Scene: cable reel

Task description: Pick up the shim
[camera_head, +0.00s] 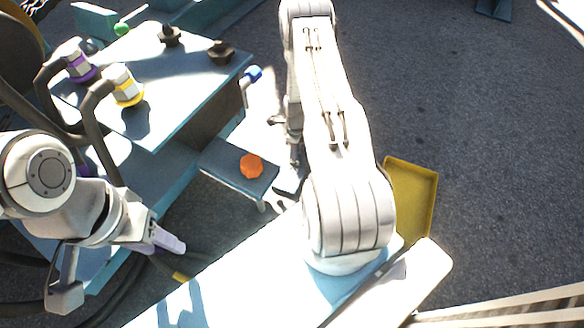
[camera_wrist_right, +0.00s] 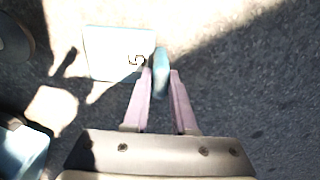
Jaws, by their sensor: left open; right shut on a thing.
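My right gripper (camera_wrist_right: 160,76) is shut on a narrow light-blue piece, which looks like the shim (camera_wrist_right: 162,86). The piece sticks out a little past the fingertips, with dark ground behind it in the right wrist view. In the head view my right arm covers most of that gripper, and I cannot make out the shim there. My left gripper (camera_head: 166,241) is open and empty at the lower left, beside the blue bench.
A blue-grey shelf (camera_head: 222,160) bears an orange octagonal piece (camera_head: 251,166). The blue bench (camera_head: 150,58) holds dark knobs and purple and yellow fittings (camera_head: 125,88). A yellow tray (camera_head: 428,208) lies right of my right arm. Open asphalt fills the right.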

